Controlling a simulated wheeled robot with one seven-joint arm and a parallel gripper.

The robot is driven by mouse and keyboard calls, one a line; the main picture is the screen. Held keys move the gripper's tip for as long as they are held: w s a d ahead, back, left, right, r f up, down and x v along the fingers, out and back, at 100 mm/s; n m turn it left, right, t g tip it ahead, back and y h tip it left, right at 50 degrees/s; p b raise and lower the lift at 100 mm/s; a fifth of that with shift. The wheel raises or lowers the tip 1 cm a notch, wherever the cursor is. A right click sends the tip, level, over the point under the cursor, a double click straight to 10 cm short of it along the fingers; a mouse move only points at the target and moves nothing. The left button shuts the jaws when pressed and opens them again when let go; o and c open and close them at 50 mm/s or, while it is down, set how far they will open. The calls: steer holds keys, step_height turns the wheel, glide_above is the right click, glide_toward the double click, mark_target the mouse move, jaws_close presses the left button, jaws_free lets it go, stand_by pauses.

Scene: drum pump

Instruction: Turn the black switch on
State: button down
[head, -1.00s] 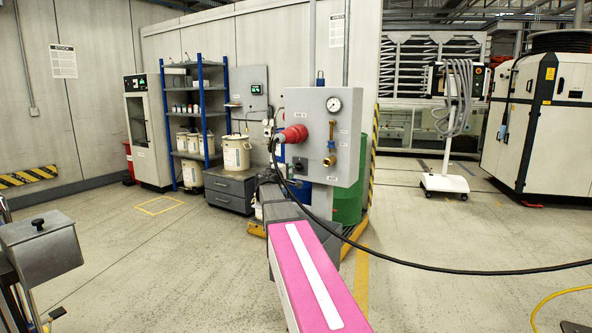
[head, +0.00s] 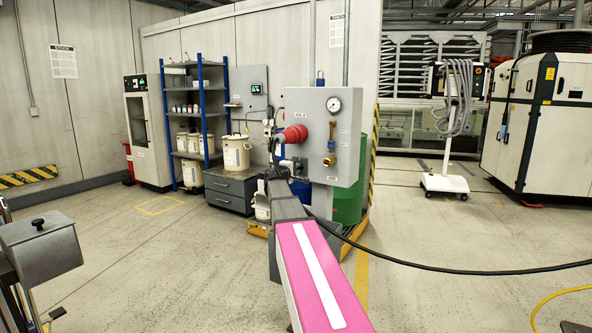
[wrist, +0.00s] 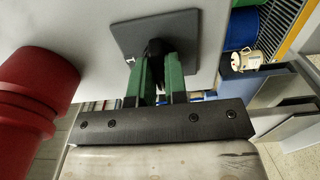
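The black switch (wrist: 156,47) sits on a dark square plate (wrist: 183,32) on the grey panel in the wrist view. My gripper (wrist: 157,70) has its two green fingers at the switch, one on either side. The gap between the fingers is narrow and the dark knob fills it at the tips, so they look shut on it. The fingers partly hide the knob and its angle is hard to read. In the head view my gripper (head: 287,164) is at the lower left of the grey panel (head: 352,108), and the switch is mostly hidden there.
A large red plug (head: 292,135) sticks out of the panel just above the gripper; it also shows close by at the left of the wrist view (wrist: 40,85). A gauge (head: 333,105) and brass valve (head: 330,161) sit right.

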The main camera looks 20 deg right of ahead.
steer(key=shift+m, duration=2)
steer(key=shift+m, duration=2)
